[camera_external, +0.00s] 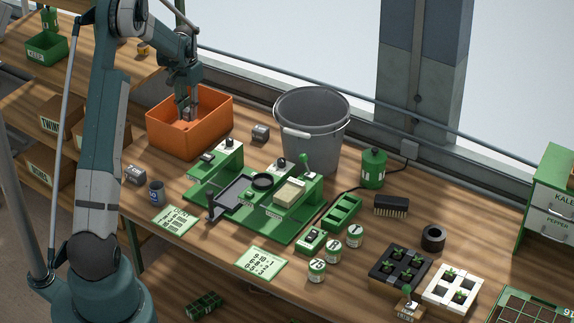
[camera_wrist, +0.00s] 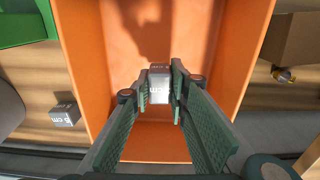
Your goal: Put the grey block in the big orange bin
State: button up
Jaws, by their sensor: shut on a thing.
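The big orange bin (camera_external: 165,138) stands at the back left of the bench in the external view. Its orange wall (camera_wrist: 85,60) surrounds the fingers in the wrist view. My gripper (camera_external: 187,116) points down inside the bin's opening. In the wrist view my gripper (camera_wrist: 160,85) is shut on a grey block (camera_wrist: 159,90) with "cm" lettering on its face. The block is over the bin's interior; I cannot tell whether it touches the bin floor. A second grey block (camera_external: 260,132) lies on the bench right of the bin, and it also shows in the wrist view (camera_wrist: 64,115).
A grey bucket (camera_external: 312,125) stands right of the bin. A green seeder (camera_external: 265,215) lies in front. The bin's walls rise around my gripper.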

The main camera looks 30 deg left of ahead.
dwell(0.3)
jog(key=shift+f, duration=1.9)
jog(key=shift+f, duration=0.2)
jog(key=o, duration=0.9)
jog(key=shift+r, duration=0.2)
notch_tip(320, 180, up, 12)
jog(key=shift+d+r, duration=0.1)
